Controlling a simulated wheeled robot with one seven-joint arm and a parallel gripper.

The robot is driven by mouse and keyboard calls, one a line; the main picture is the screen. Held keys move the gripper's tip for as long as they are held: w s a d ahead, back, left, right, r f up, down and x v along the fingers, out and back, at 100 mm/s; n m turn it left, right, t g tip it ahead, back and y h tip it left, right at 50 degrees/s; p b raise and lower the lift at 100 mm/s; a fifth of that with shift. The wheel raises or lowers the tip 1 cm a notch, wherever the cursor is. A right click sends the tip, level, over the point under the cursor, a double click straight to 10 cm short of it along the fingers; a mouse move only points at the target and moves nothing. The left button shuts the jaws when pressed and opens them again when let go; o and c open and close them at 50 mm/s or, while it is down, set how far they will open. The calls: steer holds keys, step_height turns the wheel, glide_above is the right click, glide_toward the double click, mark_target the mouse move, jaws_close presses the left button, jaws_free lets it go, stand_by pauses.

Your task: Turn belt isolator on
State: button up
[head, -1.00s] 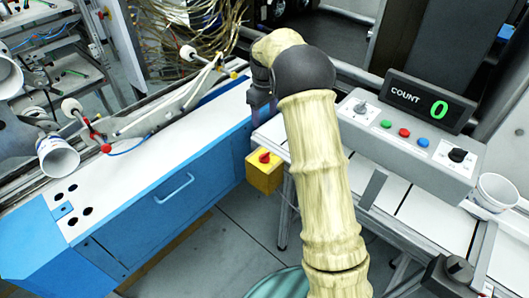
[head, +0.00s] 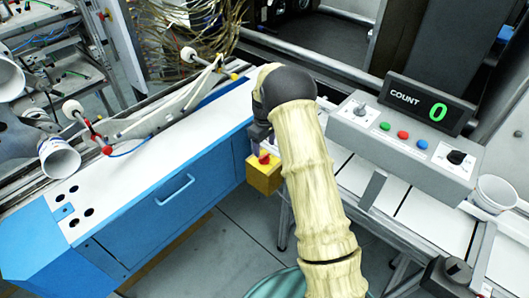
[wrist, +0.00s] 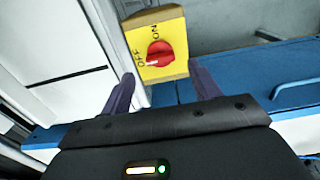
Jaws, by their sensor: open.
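The belt isolator is a yellow box (head: 265,180) with a red rotary knob (head: 264,159), at the right end of the blue cabinet in the head view. In the wrist view the yellow plate (wrist: 172,28) carries ON and OFF labels, and the red knob (wrist: 160,53) has its white mark at the OFF side. My gripper (wrist: 163,88) is open and empty, its two dark fingers on either side below the knob in the picture. It appears apart from the knob. In the head view my arm hides part of the box's right side and most of the gripper.
A grey control box (head: 405,150) with coloured buttons and a COUNT display (head: 430,104) reading 0 stands on the white conveyor at right. The blue cabinet (head: 150,195) with a handle is at left. A white cup (head: 492,193) stands at far right.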

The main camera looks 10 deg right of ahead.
mark_target(264, 155)
step_height(264, 155, down, 4)
steer(key=shift+f, duration=0.2)
steer(key=c, duration=1)
